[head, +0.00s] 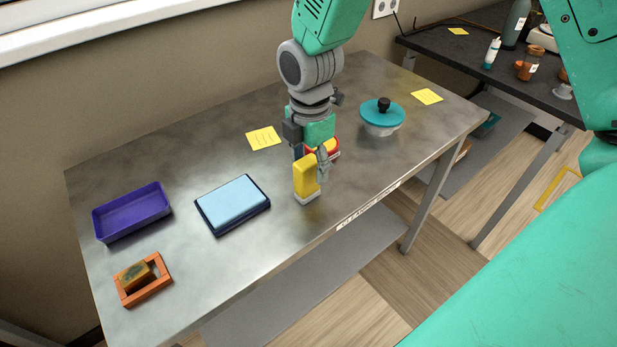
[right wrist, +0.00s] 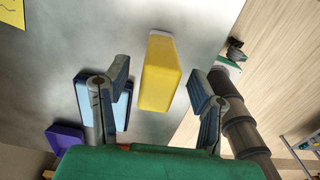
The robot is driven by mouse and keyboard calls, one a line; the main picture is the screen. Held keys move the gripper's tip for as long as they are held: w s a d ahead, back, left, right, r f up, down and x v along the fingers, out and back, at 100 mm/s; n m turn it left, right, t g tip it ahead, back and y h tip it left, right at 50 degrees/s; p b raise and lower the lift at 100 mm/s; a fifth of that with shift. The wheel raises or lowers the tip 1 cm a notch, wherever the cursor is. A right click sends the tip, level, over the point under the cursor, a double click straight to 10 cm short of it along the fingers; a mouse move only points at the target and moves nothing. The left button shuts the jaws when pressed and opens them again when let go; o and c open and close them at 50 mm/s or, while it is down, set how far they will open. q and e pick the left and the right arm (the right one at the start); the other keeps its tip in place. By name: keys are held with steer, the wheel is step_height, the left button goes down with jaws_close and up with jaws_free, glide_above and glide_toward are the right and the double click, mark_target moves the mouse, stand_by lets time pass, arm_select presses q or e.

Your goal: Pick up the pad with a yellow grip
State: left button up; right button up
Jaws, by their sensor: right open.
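The pad with a yellow grip (head: 306,177) stands near the front edge of the metal table, its white pad side down. In the right wrist view its yellow grip (right wrist: 160,76) shows between my open fingers, with a gap on each side, and a bit of white at its far end. My right gripper (head: 312,160) is open and empty, pointing down just above and behind the pad in the head view. A red and yellow thing (head: 331,146) is partly hidden behind the gripper. My left gripper is not in view.
A light blue pad in a dark tray (head: 258,207), a purple bin (head: 97,222) and an orange frame with a block (head: 164,284) stand left. A teal-lidded pot (head: 381,113) stands back right. Yellow notes (head: 264,137) lie flat. The front edge (head: 365,211) is close.

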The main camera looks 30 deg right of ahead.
steer(key=shift+f, duration=0.75)
steer(key=shift+w+a+f, duration=0.15)
steer(key=shift+a+f, duration=0.05)
steer(key=shift+f, duration=0.2)
steer(key=shift+a+r, duration=0.15)
steer(key=shift+a, duration=0.1)
steer(key=c, duration=0.7)
jaws_close()
steer(key=shift+d, duration=0.15)
